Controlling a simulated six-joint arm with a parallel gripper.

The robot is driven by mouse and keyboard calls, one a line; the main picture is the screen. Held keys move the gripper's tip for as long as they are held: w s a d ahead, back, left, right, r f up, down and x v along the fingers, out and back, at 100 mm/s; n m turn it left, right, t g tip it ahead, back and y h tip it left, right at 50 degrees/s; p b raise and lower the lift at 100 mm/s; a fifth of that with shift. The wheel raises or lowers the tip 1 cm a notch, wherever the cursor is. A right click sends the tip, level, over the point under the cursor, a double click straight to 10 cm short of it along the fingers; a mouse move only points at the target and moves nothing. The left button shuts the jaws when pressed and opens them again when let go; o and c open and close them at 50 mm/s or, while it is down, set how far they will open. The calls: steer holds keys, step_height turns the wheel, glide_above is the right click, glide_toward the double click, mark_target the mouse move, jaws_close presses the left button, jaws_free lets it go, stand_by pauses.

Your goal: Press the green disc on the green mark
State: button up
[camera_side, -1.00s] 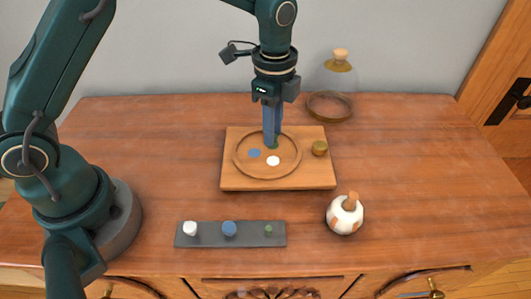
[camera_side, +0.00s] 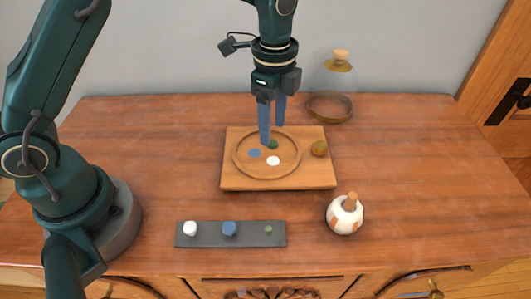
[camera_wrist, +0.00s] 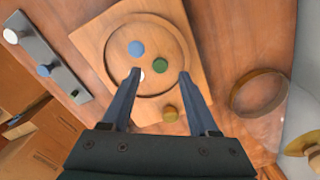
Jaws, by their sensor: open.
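My gripper (camera_side: 272,134) is open and empty, just above the disc. In the wrist view my gripper's (camera_wrist: 160,74) fingers stand apart on either side of it.
A grey strip (camera_side: 249,240) in front holds a white disc (camera_side: 190,229), a blue disc (camera_side: 229,229) and a small green piece (camera_side: 268,230). A brass knob (camera_side: 320,148) stands on the board. A white-orange pot (camera_side: 345,216) and a glass dome (camera_side: 339,85) stand to the right.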

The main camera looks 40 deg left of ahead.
steer(key=shift+r, duration=2)
steer(key=s+a+r+n+t, duration=0.4)
steer(key=s+r, duration=0.2)
steer(key=r, duration=0.5)
steer(key=s+a+f+n+t, duration=0.1)
steer(key=s+f+n, duration=0.4)
steer(key=s+n, duration=0.6)
steer(key=shift+s+a+t, duration=0.15)
steer(key=shift+a+t, duration=0.15)
steer(key=shift+a, duration=0.2)
